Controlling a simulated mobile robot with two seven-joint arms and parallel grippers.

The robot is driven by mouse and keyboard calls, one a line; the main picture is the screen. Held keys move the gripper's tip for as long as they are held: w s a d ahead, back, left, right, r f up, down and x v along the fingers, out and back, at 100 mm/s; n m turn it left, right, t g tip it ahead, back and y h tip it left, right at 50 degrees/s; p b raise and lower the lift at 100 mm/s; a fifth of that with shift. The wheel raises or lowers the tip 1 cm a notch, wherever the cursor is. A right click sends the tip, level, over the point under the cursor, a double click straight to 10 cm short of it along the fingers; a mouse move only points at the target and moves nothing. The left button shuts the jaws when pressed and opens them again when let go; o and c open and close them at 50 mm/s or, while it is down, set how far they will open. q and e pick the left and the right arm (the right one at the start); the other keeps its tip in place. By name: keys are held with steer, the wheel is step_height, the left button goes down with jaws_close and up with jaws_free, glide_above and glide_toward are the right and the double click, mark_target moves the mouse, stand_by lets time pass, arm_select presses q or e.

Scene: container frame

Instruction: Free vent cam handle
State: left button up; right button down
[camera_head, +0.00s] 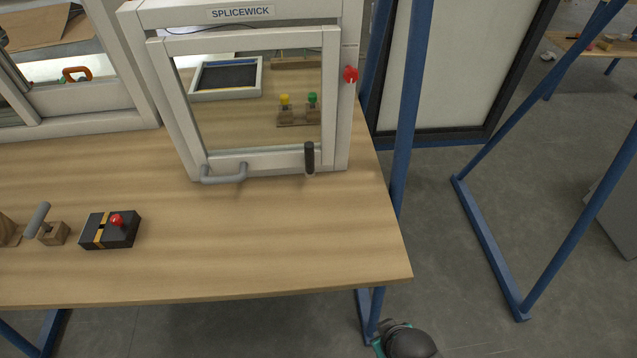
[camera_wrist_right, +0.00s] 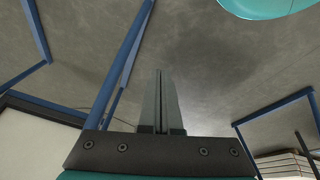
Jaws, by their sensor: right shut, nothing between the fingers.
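A white framed vent window (camera_head: 333,95) labelled SPLICEWICK stands on the wooden table. A dark cam handle (camera_head: 310,157) sits upright on its lower rail, right of centre. A grey bow-shaped pull handle (camera_head: 224,174) is on the lower left of the same rail. A red knob (camera_head: 350,74) is on the right post. The sash looks closed against the frame. My right gripper (camera_wrist_right: 160,75) is shut and empty in the right wrist view, over the grey floor. Part of my right arm shows at the bottom of the head view, below the table edge. My left gripper is out of view.
A black box with a red button (camera_head: 116,222) and a grey lever on a wooden block (camera_head: 52,230) stand at the table's left. Blue posts (camera_head: 408,100) rise beside the table's right edge. The table (camera_head: 270,240) is clear in front of the window.

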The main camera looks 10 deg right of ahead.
steer(key=w+r+t+b, duration=0.2)
steer(key=w+r+b, duration=0.2)
steer(key=r, duration=1.3)
steer(key=w+a+r+n+t, duration=0.1)
steer(key=w+n+t, duration=0.1)
steer(key=w, duration=0.1)
steer(key=w+a+r+n+t, duration=0.1)
steer(key=w+n+t, duration=0.1)
steer(key=w, duration=0.2)
steer(key=w+a+r+n+t+y, duration=0.1)
steer(key=w+n+t, duration=0.1)
steer(key=w+n, duration=0.1)
steer(key=shift+w+a+p, duration=0.35)
steer(key=shift+w, duration=0.1)
steer(key=w+a+r+n+t, duration=0.1)
steer(key=w+a+n+y, duration=0.1)
steer(key=n, duration=0.1)
steer(key=w+a+r+n+t+y, duration=0.1)
steer(key=n, duration=0.1)
steer(key=shift+w+a+r+t, duration=0.25)
steer(key=shift+r+t, duration=0.05)
steer(key=shift+r, duration=0.05)
steer(key=a+r+n+t+y, duration=0.1)
steer(key=a+r+n+y, duration=0.2)
steer(key=a+n+y, duration=0.2)
steer(key=shift+w+a+n+y, duration=0.3)
steer(key=shift+n+y, duration=0.2)
steer(key=shift+n, duration=1.2)
steer(key=shift+w+r, duration=0.1)
